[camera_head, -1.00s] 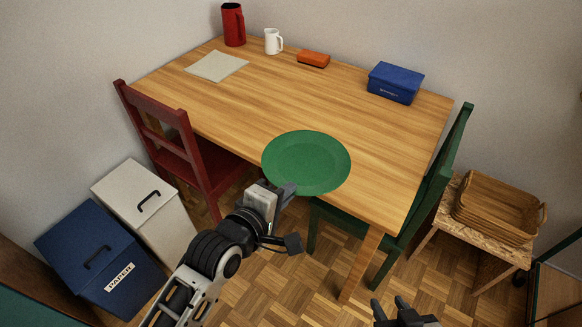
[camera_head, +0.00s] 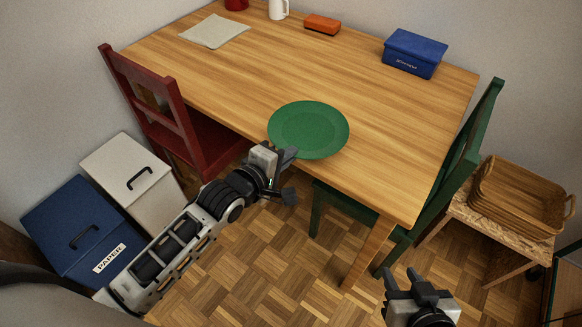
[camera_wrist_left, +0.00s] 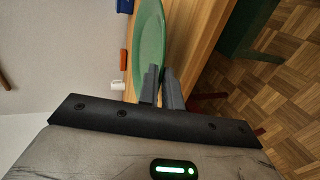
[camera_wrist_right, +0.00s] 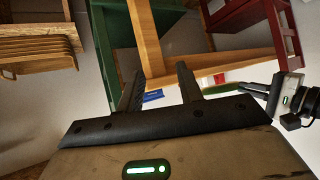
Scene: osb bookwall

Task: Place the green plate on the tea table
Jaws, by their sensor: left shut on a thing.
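The round green plate (camera_head: 308,128) is over the front part of the wooden table (camera_head: 385,110), near its front edge. My left gripper (camera_head: 286,158) is shut on the near rim of the plate; the left wrist view also shows the plate (camera_wrist_left: 149,40) between the left gripper's fingers (camera_wrist_left: 161,88). The plate looks nearly level with the tabletop, close to it; I cannot tell whether it touches. My right gripper (camera_head: 409,279) is open and empty, in front of the table; its fingers (camera_wrist_right: 158,92) stand apart in the right wrist view.
A red chair (camera_head: 165,115) and a green chair (camera_head: 455,165) stand at the table. A blue box (camera_head: 415,53), orange object (camera_head: 322,24), white jug (camera_head: 278,8) and cloth (camera_head: 214,31) lie toward the back. The middle of the tabletop is clear. Bins stand at left, baskets (camera_head: 525,195) at right.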

